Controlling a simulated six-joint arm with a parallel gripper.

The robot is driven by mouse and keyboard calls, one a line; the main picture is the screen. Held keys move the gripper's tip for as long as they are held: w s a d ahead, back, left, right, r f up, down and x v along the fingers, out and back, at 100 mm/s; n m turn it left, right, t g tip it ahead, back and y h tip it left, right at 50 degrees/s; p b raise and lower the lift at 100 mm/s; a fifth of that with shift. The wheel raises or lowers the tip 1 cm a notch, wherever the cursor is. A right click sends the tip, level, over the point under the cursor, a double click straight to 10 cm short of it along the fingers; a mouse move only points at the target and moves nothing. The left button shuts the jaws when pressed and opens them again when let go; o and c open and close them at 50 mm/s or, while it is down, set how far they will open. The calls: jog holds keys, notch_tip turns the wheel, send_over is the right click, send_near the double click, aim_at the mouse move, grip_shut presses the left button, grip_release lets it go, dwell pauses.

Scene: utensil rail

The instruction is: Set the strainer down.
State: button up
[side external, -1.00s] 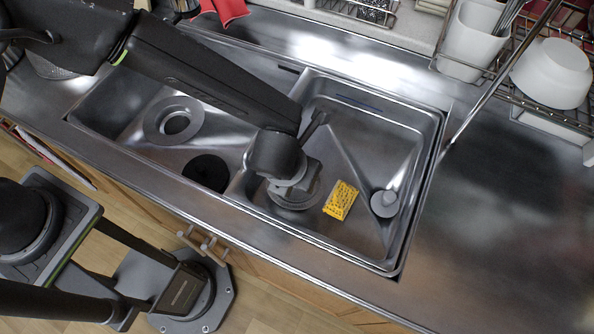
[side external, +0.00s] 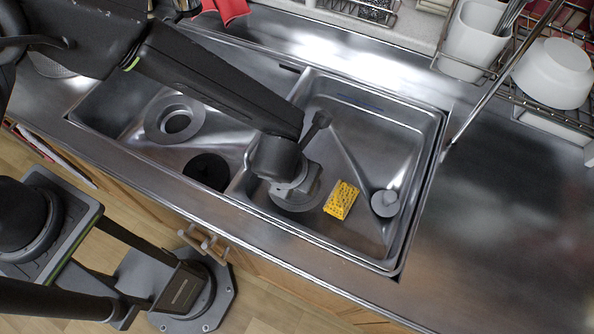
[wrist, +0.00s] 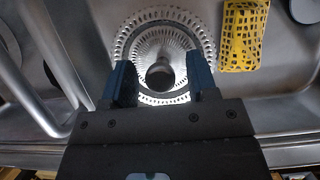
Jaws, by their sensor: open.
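The strainer (wrist: 160,28) is a round, grey metal piece with rings of slots and a dark round centre. It lies in the right basin of the sink, and its edge also shows below my gripper in the side view (side external: 297,204). My gripper (wrist: 161,70) is open, with one dark blue finger to either side of the strainer's centre. The fingers appear over the strainer; I cannot tell whether they touch it. In the side view my wrist hides much of the strainer.
A yellow perforated sponge (side external: 341,200) lies just right of the strainer, with a grey round plug (side external: 385,203) beyond it. The left basin holds a grey ring (side external: 174,119) and a black disc (side external: 207,171). The basin walls (side external: 421,200) surround the work.

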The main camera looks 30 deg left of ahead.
jog(key=v, duration=1.2)
jog(key=w+a+r+n, duration=0.1)
jog(key=a+r+n, duration=0.5)
jog(key=a+n, duration=0.3)
jog(key=w+a+r+n, duration=0.1)
jog(key=a+r+n, duration=0.5)
jog(key=a+n, duration=0.35)
jog(key=s+a+r+n, duration=0.1)
jog(key=s+a+n, duration=0.3)
jog(key=a+n, duration=0.2)
jog(key=s+a+r+n+t, duration=0.1)
jog(key=s+a+n, duration=0.3)
jog(key=n, duration=0.7)
jog(key=shift+s+a+r, duration=0.35)
jog(key=shift+a+r, duration=0.45)
jog(key=shift+a, duration=0.3)
